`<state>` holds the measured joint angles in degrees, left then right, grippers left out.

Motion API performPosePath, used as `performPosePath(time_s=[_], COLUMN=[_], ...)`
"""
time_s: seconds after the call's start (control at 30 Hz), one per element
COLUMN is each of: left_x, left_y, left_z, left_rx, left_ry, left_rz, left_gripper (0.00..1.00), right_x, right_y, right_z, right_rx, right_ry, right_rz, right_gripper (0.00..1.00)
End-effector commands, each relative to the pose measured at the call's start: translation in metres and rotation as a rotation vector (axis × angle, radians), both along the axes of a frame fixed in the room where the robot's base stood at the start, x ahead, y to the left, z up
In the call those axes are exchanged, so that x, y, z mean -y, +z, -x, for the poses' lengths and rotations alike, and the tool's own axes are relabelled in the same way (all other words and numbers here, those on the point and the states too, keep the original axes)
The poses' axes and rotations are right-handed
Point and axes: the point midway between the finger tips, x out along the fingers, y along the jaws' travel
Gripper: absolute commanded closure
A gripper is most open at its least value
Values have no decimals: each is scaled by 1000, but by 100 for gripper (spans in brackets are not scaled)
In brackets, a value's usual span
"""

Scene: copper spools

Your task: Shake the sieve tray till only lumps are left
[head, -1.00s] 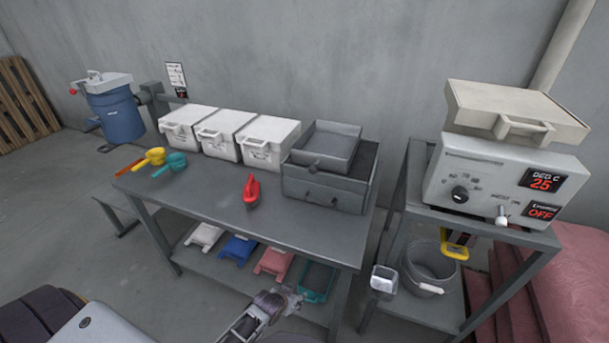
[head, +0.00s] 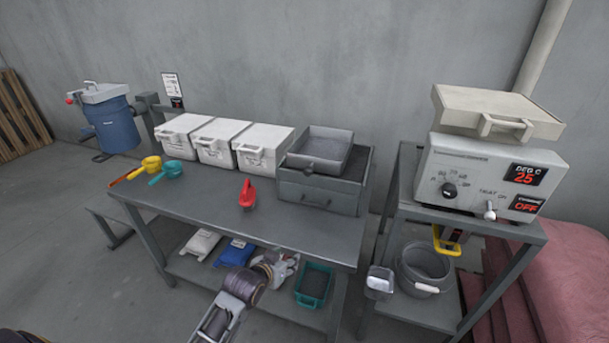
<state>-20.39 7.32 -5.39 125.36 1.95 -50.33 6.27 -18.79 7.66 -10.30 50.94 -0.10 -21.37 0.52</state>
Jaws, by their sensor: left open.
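The sieve tray (head: 325,143) is a shallow grey tray with a knob-like handle at its front. It sits slightly askew on top of a dark grey box (head: 316,195) at the right end of the workbench. The tray's contents are too unclear to tell lumps from fines. My left gripper (head: 288,264) is open and empty. It is in front of the bench's lower shelf, below and left of the tray, apart from it. My right gripper is out of view.
The workbench (head: 200,205) carries three white lidded bins, yellow and teal scoops, and a red scoop (head: 247,195). A teal tray (head: 314,285) is on the lower shelf. At right, a stand holds a control unit (head: 485,175) above a bucket (head: 424,268). The bench's front middle is clear.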

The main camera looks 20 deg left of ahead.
Motion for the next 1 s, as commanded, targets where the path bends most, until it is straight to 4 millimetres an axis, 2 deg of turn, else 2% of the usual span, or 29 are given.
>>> performPosePath(time_s=[0.27,0.37,0.5,0.6,0.7,0.83,1.0], left_x=[-1,-2,-4,-6,-7,-7,-7], left_y=[48,74,121,150,170,182,183], left_z=[-34,-48,-68,-77,-82,-84,-84], left_rx=[174,263,418,510,575,612,615], left_ry=[14,18,25,27,27,26,27], left_rz=[48,72,116,144,163,174,175], left_gripper=[51,51,51,51,51,51,51], right_x=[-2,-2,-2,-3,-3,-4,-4], right_y=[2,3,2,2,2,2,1], right_z=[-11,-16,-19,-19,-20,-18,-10], right_rx=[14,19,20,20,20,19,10], right_ry=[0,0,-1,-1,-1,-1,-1], right_rz=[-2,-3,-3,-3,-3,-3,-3], right_gripper=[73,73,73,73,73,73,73])
